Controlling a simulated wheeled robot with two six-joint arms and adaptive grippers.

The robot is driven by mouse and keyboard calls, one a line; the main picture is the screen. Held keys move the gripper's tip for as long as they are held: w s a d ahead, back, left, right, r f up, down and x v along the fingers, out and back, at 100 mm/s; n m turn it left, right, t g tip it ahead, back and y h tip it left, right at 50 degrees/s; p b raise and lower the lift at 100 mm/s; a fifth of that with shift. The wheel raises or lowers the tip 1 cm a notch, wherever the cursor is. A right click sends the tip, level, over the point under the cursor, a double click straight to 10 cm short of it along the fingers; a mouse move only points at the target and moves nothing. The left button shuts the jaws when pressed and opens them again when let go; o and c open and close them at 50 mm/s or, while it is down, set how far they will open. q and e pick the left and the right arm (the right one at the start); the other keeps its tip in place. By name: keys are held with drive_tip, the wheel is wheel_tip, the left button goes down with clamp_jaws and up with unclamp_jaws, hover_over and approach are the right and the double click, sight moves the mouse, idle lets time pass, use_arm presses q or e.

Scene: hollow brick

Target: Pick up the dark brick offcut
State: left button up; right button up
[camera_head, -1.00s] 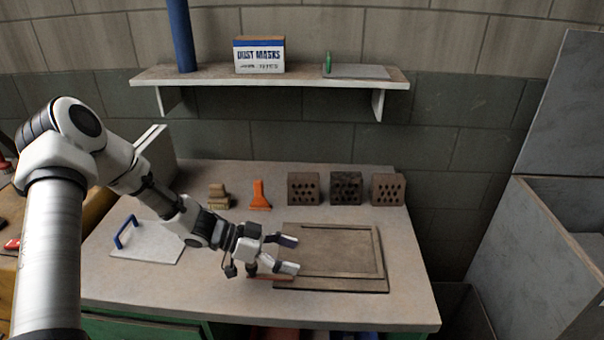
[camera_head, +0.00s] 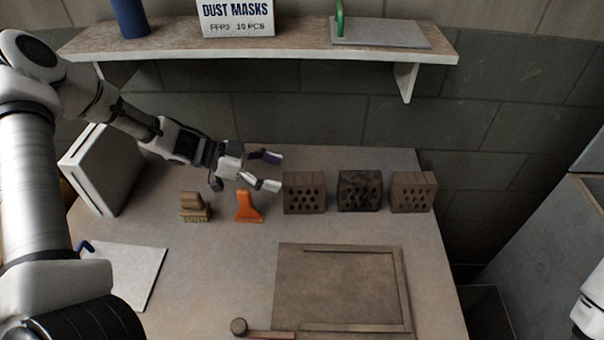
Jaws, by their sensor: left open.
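The dark brick offcut (camera_head: 360,191) stands on the bench as the middle one of three hollow bricks in a row. It is darker than the brown brick (camera_head: 304,193) on its left and the brown brick (camera_head: 412,192) on its right, with small gaps between them. My left gripper (camera_head: 272,171) is open and empty, its fingers pointing right. It appears above the bench, just left of the left brick and apart from the dark one. At the right edge a white piece of my right arm shows; its gripper is out of view.
An orange tool (camera_head: 249,206) and a brush (camera_head: 195,207) stand left of the bricks. A shelf (camera_head: 270,50) hangs above the back. The bench between bricks and board is clear.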

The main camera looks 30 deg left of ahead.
sight(302, 179)
use_arm(q)
drive_tip(key=b+x, duration=0.2)
drive_tip(key=x, duration=0.5)
drive_tip(key=shift+s+d, duration=0.1)
drive_tip(key=shift+w+d+f, duration=0.1)
drive_tip(key=shift+w+d, duration=0.15)
drive_tip(key=shift+w, duration=0.1)
drive_tip(key=shift+s, duration=0.15)
drive_tip(key=c, duration=0.3)
clamp_jaws()
